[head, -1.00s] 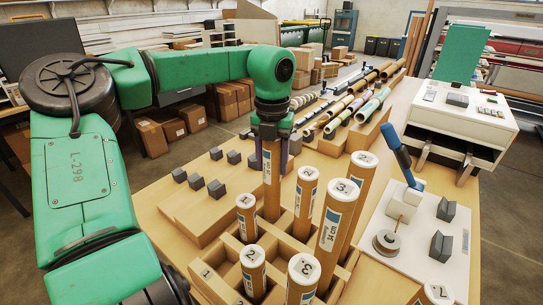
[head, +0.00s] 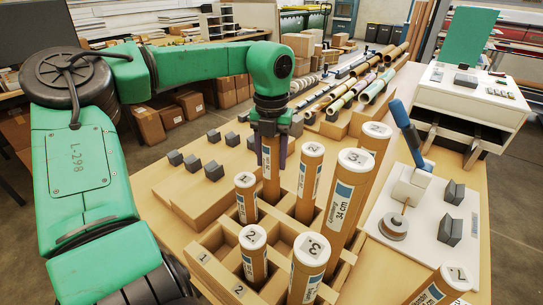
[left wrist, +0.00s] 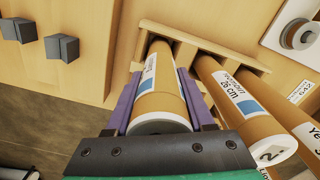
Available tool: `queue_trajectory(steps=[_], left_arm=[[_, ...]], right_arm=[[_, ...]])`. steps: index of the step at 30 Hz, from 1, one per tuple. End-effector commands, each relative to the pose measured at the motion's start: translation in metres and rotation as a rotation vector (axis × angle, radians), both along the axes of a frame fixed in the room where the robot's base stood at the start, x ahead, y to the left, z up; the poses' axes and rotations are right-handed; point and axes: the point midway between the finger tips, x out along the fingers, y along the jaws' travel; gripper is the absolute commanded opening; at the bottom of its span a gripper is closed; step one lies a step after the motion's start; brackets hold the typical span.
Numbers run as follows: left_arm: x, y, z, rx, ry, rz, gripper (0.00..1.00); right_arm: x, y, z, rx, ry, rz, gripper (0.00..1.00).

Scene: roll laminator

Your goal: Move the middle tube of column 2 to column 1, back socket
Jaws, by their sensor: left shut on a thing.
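My left gripper (head: 270,145) is shut on an upright orange-brown tube (head: 271,185). The tube also shows between the purple fingers in the left wrist view (left wrist: 161,85). Its lower part stands in the corner socket at the back of column 1 of the wooden rack (head: 213,271); how deep its hidden lower end sits I cannot tell. In column 1, a shorter tube (head: 246,200) stands in front of it. In column 2, a tube marked 2 (head: 253,262) stands at the front and a tall one (head: 309,185) at the back. My right gripper is out of view.
Taller tubes marked 3 (head: 345,205) crowd the rack's right side. Grey blocks (head: 213,170) lie on a wooden board to the left. A white base (head: 390,235) with a blue-handled tool (head: 405,130) stands to the right. Another tube (head: 440,290) is at the bottom right.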

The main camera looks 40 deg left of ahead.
Motion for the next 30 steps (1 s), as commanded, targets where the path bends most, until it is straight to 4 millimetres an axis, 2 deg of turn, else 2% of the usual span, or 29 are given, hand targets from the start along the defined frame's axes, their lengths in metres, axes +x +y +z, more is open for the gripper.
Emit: queue_trajectory(steps=[1,2,3,4,13,17,20,30], left_arm=[[0.0,0.0,-0.002,0.0,-0.001,0.0,0.0],[0.0,0.0,-0.001,0.0,-0.001,0.0,0.65],[0.0,0.0,-0.001,0.0,-0.001,0.0,0.8],[0.0,0.0,-0.001,0.0,-0.001,0.0,0.89],[0.0,0.0,-0.001,0.0,0.0,0.0,0.89],[0.001,0.0,0.009,0.003,-0.003,0.001,0.89],[0.001,0.0,0.027,0.003,-0.005,0.001,0.89],[0.001,0.001,0.114,0.004,-0.003,0.002,0.89]], right_arm=[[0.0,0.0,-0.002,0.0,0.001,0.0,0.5],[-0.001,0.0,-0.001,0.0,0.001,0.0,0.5],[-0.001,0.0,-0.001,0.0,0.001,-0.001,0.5],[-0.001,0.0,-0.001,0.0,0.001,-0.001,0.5],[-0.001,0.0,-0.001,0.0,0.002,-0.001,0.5],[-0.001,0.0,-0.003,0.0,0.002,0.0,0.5],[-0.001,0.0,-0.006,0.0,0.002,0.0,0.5],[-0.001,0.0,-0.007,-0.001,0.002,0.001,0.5]])
